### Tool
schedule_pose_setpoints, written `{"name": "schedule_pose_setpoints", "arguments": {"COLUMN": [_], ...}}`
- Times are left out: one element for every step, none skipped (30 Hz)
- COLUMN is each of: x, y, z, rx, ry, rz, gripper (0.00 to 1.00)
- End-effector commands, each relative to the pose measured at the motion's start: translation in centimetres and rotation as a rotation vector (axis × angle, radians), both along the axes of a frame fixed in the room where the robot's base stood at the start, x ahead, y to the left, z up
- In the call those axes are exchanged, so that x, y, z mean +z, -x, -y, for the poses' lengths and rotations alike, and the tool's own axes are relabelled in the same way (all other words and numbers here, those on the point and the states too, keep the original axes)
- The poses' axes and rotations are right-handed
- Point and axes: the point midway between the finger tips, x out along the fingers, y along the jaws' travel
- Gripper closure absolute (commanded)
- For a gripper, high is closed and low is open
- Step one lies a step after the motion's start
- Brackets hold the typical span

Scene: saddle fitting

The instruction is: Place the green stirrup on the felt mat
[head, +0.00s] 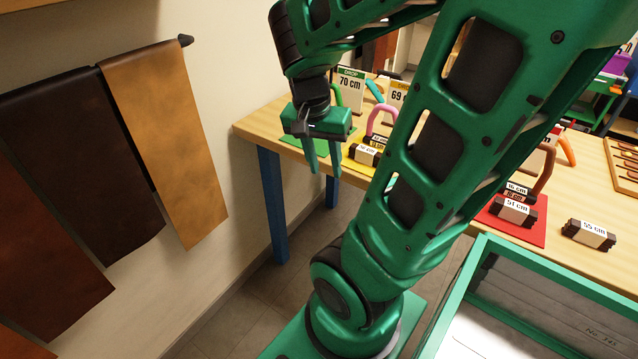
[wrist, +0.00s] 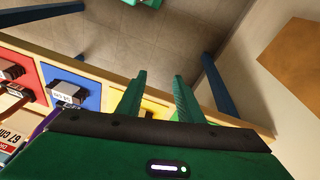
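My gripper (head: 325,174) is open, its two green fingers pointing down and apart with nothing between them. In the head view it hangs at the table's front left edge, in front of a green mat (head: 300,141). A curved green piece (head: 338,94), perhaps the green stirrup, shows behind my gripper beside the 70 cm card; it is partly hidden. In the wrist view my gripper's fingertips (wrist: 159,76) reach past the table edge over the floor. A sliver of yellow mat (wrist: 154,108) shows between the fingers. I cannot tell which mat is the felt mat.
A pink arch (head: 382,118) and labelled block (head: 366,156) stand by a yellow mat (head: 354,165). A red mat (head: 535,232) holds labelled blocks. A blue mat (wrist: 88,99) shows in the wrist view. Leather strips (head: 165,130) hang left. A green-rimmed box (head: 560,283) stands front right.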

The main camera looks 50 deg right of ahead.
Motion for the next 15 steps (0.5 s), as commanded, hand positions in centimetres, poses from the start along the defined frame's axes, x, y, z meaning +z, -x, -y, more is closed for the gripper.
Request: {"name": "schedule_pose_setpoints", "arguments": {"x": [0.3,0.4,0.5,0.6,0.8,0.9,0.9,1.0,1.1,1.2,1.2,1.2,1.2,1.2,1.2], "y": [0.9,1.4,2.1,2.5,2.9,3.4,3.8,4.1,4.4,4.6,4.7,4.9,4.9,5.0,5.0], "z": [-1.4,-2.2,-3.3,-4.0,-4.7,-5.5,-6.0,-6.5,-6.9,-7.2,-7.1,-6.8,-6.8,-6.8,-6.9], "rx": [0.108,0.181,0.274,0.34,0.402,0.475,0.524,0.566,0.616,0.644,0.669,0.689,0.702,0.709,0.715], "ry": [-0.045,-0.074,-0.107,-0.129,-0.149,-0.173,-0.187,-0.199,-0.213,-0.22,-0.225,-0.231,-0.235,-0.237,-0.238], "rz": [-0.009,-0.018,-0.028,-0.033,-0.038,-0.044,-0.046,-0.048,-0.05,-0.052,-0.052,-0.055,-0.054,-0.055,-0.055], "gripper": [0.66,0.66,0.66,0.66,0.66,0.66,0.66,0.66,0.66,0.66,0.66,0.66,0.66,0.66,0.66]}}
